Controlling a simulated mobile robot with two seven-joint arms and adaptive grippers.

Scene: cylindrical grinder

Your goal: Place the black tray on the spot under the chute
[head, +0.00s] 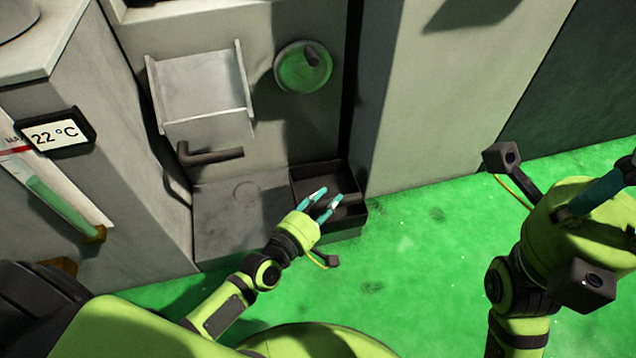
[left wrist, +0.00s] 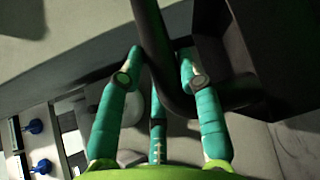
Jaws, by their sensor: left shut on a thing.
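The black tray (head: 350,222) is an open dark box at the right end of the low grey ledge, against the machine. The pale metal chute (head: 203,88) is on the machine face, up and left of the tray. Below it, the ledge has a faint round mark (head: 247,192), left of the tray. My left gripper (head: 328,201) is at the tray, shut on its dark bar handle. In the left wrist view, the handle (left wrist: 182,100) passes between the teal fingers. My right gripper (head: 602,192) is partly in view at the right edge; its jaws do not show clearly.
A dark bent lever (head: 210,155) juts out between chute and ledge. A round green window (head: 303,67) is above the tray. A grey cabinet (head: 430,100) stands close to the tray's right. A temperature display (head: 54,134) is at left. The green floor (head: 430,230) in front is clear.

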